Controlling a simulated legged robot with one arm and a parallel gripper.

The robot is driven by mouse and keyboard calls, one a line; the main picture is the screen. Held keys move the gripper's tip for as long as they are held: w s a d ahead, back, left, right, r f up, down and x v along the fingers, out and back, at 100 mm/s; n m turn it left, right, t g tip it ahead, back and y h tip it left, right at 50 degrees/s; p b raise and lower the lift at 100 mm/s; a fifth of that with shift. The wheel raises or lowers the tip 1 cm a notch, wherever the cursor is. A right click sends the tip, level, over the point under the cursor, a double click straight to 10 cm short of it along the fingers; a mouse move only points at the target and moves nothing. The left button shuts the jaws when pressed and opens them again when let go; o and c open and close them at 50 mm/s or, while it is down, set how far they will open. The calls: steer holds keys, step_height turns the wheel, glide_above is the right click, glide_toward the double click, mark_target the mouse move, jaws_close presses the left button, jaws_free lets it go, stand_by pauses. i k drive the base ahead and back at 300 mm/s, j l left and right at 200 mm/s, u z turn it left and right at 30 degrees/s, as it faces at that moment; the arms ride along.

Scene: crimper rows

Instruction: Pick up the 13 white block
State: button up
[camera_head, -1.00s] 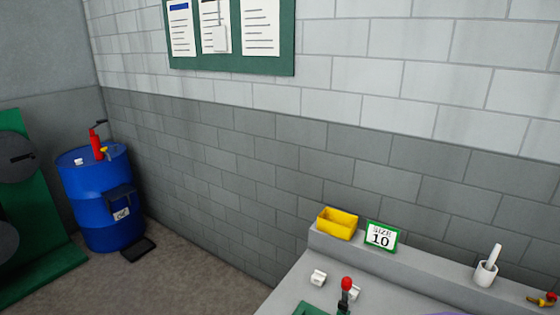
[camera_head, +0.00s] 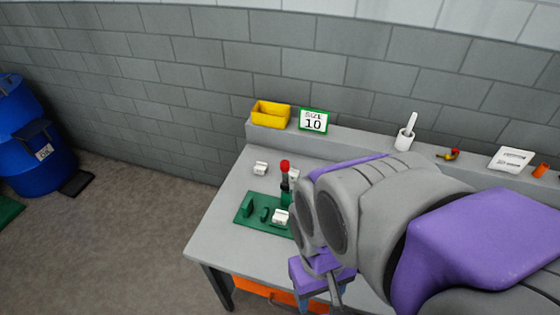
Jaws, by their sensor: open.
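Small white blocks are on the grey table. One white block (camera_head: 260,168) lies near the back left of the tabletop. Another white block (camera_head: 281,216) is at the green fixture (camera_head: 247,207). A third white block (camera_head: 293,174) shows partly behind the red-topped lever. No number can be read on any block, so I cannot tell which is the 13. My gripper (camera_head: 334,292) is at the lower middle, at the end of my purple and grey arm, in front of the table. It is open, with nothing seen in it, and apart from the blocks.
A red-topped lever (camera_head: 285,168) stands up by the fixture. My arm hides the table's right part. A blue drum (camera_head: 35,150) stands far left.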

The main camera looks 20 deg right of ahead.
mark_target(281, 217)
steer(key=i+j+z, duration=0.15)
steer(key=j+z, duration=1.05)
steer(key=i+j, duration=0.05)
steer(key=j, duration=0.05)
